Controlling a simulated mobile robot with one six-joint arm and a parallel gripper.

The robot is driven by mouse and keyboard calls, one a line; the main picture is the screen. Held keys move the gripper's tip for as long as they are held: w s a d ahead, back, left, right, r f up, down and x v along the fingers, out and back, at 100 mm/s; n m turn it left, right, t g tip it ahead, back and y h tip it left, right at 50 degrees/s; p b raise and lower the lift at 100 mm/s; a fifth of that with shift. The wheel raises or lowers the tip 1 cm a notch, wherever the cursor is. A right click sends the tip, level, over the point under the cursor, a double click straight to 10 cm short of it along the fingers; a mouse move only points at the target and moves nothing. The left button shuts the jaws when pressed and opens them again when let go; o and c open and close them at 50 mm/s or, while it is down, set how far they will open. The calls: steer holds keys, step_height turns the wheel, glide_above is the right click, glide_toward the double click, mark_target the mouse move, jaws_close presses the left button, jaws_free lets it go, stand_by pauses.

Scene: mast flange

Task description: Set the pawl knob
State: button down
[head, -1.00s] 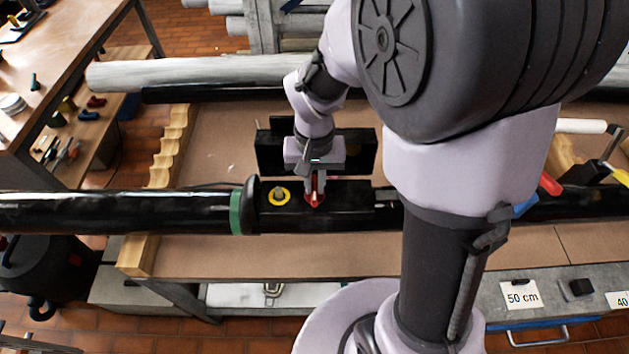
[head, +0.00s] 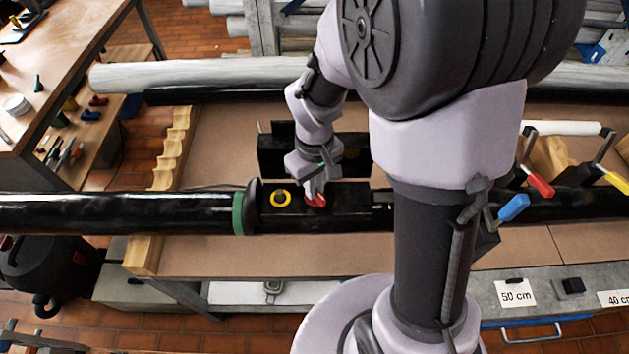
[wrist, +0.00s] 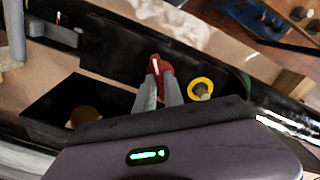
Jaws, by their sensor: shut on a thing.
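The red pawl knob (head: 317,201) sits on top of a black block (head: 345,208) on the long black mast. My gripper (head: 315,193) points down at it, turned and a little tilted. In the wrist view my gripper (wrist: 158,85) is shut on the red knob (wrist: 166,72), which has a pale line along it; the fingers hide part of it. Beside the knob, a yellow ring (head: 280,198) lies on the block. In the wrist view a grey pin shows inside the yellow ring (wrist: 201,89).
A green band (head: 238,213) and a black collar mark the mast left of the block. Red, blue and yellow handled clamps (head: 539,184) are at the right. The brown bench top (head: 230,258) in front is clear.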

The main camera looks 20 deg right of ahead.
steer(key=n+p, duration=0.2)
steer(key=n, duration=0.3)
steer(key=shift+r+n, duration=0.1)
steer(key=shift+n, duration=0.2)
steer(key=n+p, duration=0.1)
steer(key=n, duration=0.3)
steer(key=shift+n+p, duration=0.4)
steer(key=shift+n, duration=0.3)
steer(key=c, duration=1.4)
jaws_free()
steer(key=shift+c, duration=0.2)
step_height(320, 180, up, 17)
steer(key=p, duration=0.5)
steer(key=shift+r, duration=0.15)
